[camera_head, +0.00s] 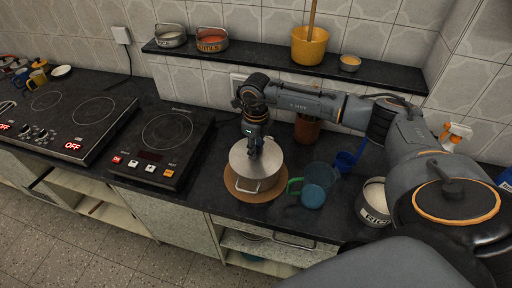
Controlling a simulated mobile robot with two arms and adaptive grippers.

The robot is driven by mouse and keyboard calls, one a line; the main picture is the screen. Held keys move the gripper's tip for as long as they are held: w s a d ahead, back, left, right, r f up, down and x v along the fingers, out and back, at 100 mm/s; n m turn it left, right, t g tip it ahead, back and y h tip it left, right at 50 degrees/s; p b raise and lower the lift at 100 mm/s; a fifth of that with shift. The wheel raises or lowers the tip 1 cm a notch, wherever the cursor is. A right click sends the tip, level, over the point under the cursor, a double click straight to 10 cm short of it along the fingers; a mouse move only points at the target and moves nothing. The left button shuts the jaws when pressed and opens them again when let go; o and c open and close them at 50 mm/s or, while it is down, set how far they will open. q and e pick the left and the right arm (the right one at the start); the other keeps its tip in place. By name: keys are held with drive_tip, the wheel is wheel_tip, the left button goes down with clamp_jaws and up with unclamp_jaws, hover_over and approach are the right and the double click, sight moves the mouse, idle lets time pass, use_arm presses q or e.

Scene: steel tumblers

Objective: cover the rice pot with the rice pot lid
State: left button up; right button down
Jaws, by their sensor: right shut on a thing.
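The rice pot (249,184) is a steel pot with a side handle, on a round brown board (276,188) on the dark counter. The rice pot lid (269,160), a grey steel disc, lies over the pot's mouth and looks about level. Whether a thin gap is left at the rim cannot be told. My right gripper (254,152) reaches down from above and is shut on the lid at its middle, where its fingers hide the knob. My left gripper is not in view.
A black induction hob (167,130) lies to the left. A wall shelf (265,54) with bowls and a yellow pot (309,46) hangs behind.

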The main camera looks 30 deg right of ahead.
drive_tip(key=shift+f, duration=0.1)
drive_tip(key=c, duration=1)
unclamp_jaws()
drive_tip(key=shift+o, duration=0.2)
